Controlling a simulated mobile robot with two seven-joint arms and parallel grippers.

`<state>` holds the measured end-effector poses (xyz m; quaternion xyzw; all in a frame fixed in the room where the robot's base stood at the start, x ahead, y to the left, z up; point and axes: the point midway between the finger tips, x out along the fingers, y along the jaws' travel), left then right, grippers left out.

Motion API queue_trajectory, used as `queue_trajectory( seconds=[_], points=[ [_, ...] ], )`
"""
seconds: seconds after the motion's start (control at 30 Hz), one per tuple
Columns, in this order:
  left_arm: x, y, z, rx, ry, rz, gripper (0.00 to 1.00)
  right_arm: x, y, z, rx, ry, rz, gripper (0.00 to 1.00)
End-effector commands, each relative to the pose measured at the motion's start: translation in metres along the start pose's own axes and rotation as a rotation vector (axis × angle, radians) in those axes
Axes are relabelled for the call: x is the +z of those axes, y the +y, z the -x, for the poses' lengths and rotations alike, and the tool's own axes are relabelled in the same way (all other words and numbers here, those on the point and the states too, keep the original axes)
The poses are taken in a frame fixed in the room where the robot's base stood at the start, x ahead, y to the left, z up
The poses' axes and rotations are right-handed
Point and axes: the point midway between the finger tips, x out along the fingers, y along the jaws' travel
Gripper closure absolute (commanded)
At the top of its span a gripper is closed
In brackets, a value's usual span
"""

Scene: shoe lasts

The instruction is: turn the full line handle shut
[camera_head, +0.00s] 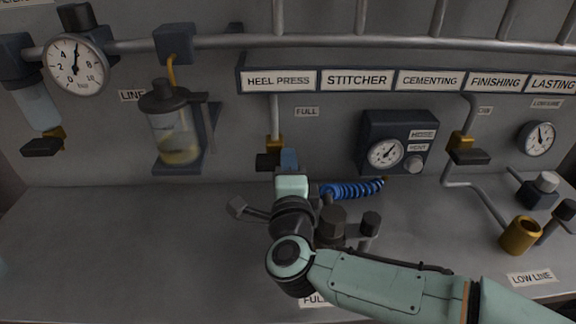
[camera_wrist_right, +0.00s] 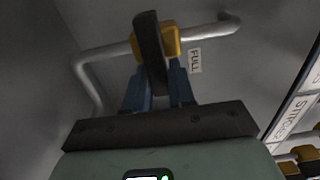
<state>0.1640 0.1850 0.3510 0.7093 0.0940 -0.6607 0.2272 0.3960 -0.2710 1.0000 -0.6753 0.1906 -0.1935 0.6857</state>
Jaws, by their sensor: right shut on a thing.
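The full line handle is a dark lever on a brass valve (camera_head: 274,142), on the grey pipe below the HEEL PRESS sign, near the FULL label (camera_head: 307,112). The handle (camera_head: 265,161) shows partly in the head view, beside my right gripper (camera_head: 289,160). In the right wrist view the dark handle (camera_wrist_right: 149,45) stands across the pipe, in front of the brass body (camera_wrist_right: 171,41). The blue fingers of the right gripper (camera_wrist_right: 159,88) are at its lower end, one on each side, shut on it. My left gripper is not in view.
A coiled blue hose (camera_head: 352,190) and dark knobs (camera_head: 332,222) lie close to my right arm. A gauge box (camera_head: 397,143) is to the right, an oil bowl (camera_head: 175,130) to the left. The bench (camera_head: 110,245) is clear at left.

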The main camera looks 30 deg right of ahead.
Motion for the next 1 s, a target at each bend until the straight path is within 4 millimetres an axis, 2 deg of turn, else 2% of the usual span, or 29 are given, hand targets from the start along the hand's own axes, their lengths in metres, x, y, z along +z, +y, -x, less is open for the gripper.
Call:
queue_trajectory(
  seconds=[0.13, 0.17, 0.2, 0.77, 0.87, 1.0],
  points=[
    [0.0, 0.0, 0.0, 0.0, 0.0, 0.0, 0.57, 0.001, 0.001, 0.0, 0.003, -0.003, -0.002, 1.0],
    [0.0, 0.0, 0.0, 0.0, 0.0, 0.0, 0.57, 0.001, 0.001, 0.0, 0.004, -0.003, -0.002, 0.7],
    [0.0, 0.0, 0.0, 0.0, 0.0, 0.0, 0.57, 0.001, 0.001, 0.0, 0.003, -0.003, -0.002, 0.56],
    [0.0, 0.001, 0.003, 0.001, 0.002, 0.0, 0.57, 0.0, -0.001, 0.0, 0.001, 0.0, 0.018, 0.55],
    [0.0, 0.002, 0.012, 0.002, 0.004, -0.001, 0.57, 0.0, -0.004, 0.001, 0.001, 0.0, 0.081, 0.55],
    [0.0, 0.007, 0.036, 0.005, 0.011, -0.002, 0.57, 0.0, -0.012, 0.001, 0.001, 0.0, 0.256, 0.55]
  ],
)
